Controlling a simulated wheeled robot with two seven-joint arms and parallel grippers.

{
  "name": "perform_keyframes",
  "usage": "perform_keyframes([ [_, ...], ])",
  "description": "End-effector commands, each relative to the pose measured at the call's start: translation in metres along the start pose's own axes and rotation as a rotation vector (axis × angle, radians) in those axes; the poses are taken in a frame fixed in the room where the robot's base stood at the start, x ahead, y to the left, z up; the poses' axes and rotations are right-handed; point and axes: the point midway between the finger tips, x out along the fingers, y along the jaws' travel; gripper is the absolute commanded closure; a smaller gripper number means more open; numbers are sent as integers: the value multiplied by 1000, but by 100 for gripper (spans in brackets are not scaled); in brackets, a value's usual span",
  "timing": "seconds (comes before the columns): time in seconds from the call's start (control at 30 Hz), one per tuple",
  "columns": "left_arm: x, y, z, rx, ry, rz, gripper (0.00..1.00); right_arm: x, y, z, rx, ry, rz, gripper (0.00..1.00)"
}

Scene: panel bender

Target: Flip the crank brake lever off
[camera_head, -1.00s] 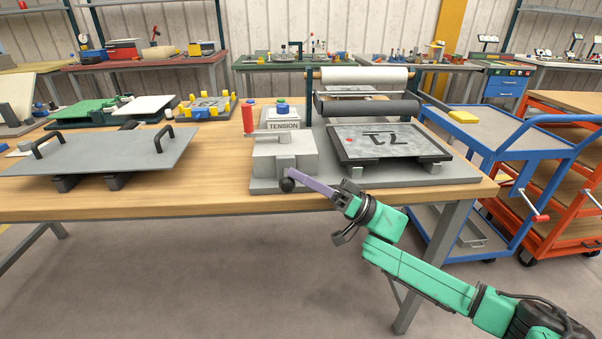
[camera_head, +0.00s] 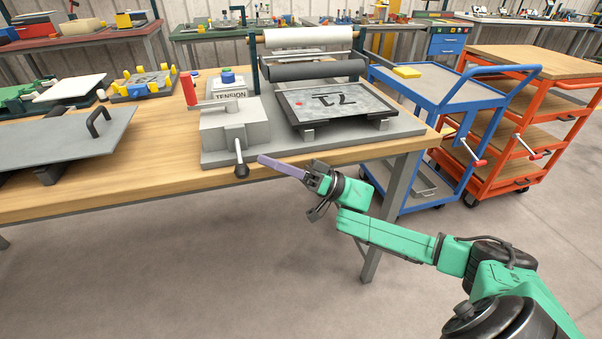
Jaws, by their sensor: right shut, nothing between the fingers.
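The crank brake lever (camera_head: 239,157) is a short grey rod with a black ball knob. It comes out of the front of the grey block (camera_head: 226,128) and points down, its knob hanging at the table's front edge. My right gripper (camera_head: 262,159) comes in from the right, its long purple fingers shut and empty. The fingertips are just right of the lever, with a small gap in the picture. The crank (camera_head: 207,105) with its red handle lies above the block, by a TENSION label (camera_head: 230,95). My left gripper is not in view.
A framed plate (camera_head: 335,103) and rollers (camera_head: 315,70) stand right of and behind the block. A grey sheet with handles (camera_head: 60,140) lies on the table's left. A blue cart (camera_head: 435,95) and an orange cart (camera_head: 520,140) stand right. The floor in front is open.

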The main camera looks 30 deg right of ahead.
Motion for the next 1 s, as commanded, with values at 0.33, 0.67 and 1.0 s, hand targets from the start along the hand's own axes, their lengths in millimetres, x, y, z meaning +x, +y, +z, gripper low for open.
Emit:
perform_keyframes([
  [0.33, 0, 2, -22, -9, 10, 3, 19, -85, 1, 2, 1, -3, 4, 100],
  [0.67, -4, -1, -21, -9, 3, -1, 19, -108, 0, 0, 0, -1, 0, 100],
  [1.0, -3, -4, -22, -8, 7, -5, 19, -107, 0, 0, 1, -1, 0, 100],
])
